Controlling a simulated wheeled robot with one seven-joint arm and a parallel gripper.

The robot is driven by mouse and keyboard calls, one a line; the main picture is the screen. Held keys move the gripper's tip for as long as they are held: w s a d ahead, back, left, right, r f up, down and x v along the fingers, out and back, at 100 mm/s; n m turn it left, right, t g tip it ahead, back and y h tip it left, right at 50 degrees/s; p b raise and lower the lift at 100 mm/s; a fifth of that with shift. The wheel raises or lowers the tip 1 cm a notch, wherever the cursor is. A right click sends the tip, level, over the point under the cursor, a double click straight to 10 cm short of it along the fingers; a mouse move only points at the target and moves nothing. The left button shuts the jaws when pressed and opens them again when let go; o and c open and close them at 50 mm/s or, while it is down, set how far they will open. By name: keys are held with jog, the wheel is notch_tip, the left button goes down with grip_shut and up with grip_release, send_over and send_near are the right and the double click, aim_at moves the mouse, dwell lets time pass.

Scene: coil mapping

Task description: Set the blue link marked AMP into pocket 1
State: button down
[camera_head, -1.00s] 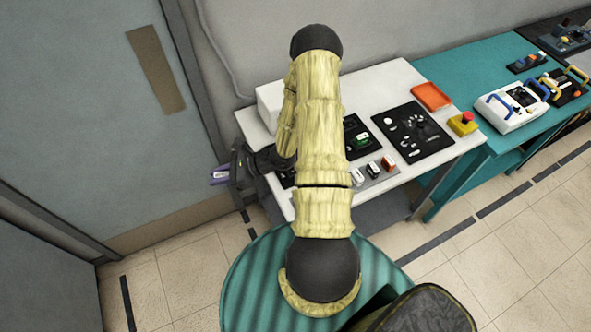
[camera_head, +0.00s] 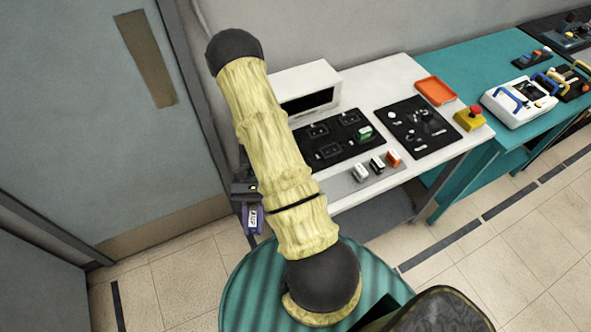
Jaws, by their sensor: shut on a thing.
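My gripper (camera_head: 249,207) is shut on a blue-violet link (camera_head: 254,222). The link has a white label that seems to read AMP, turned sideways. The gripper holds it off the left side of the white table (camera_head: 410,72), in front of the grey door; part of the gripper is hidden behind my arm. The black pocket board (camera_head: 352,147) lies on the table to the right of my arm. It has several outlined pockets, and a green link (camera_head: 365,133) sits at its right side. The pocket numbers are too small to read, and my arm hides the board's left part.
A grey strip (camera_head: 346,185) in front of the board holds a white, a black and an orange block. A white box with a dark opening (camera_head: 308,75) stands behind. A black panel (camera_head: 418,128), orange tray (camera_head: 435,92) and yellow red-button box (camera_head: 468,118) are on the right.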

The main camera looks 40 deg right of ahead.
jog(key=d+n+h+b, duration=0.1)
jog(key=d+n+h, duration=0.3)
jog(key=d, duration=0.1)
jog(key=d+f+n+g+h+b, duration=0.1)
jog(key=d+n+h+b, duration=0.1)
jog(key=d+n+h, duration=0.2)
jog(key=s+d+n+g+h+b, duration=0.1)
jog(key=d+n+h+b, duration=0.1)
jog(key=d+n+h, duration=0.2)
jog(key=shift+d+f+h, duration=0.15)
jog(key=shift+d+h, duration=0.25)
jog(key=shift+d, duration=0.2)
jog(key=shift+d+f+h, duration=0.15)
jog(key=shift+d+h, duration=0.25)
jog(key=shift+d, duration=0.2)
jog(key=w+d+r+n+t+h+b, duration=0.4)
jog(key=w+d+n+t+h, duration=0.4)
jog(key=w, duration=0.5)
jog(key=d+r+n+t, duration=0.1)
jog(key=d+n, duration=0.1)
jog(key=n, duration=0.1)
jog(key=shift+r+b, duration=0.35)
jog(key=shift+b, duration=0.05)
jog(key=shift+w+f, duration=0.1)
jog(key=shift+f, duration=2.85)
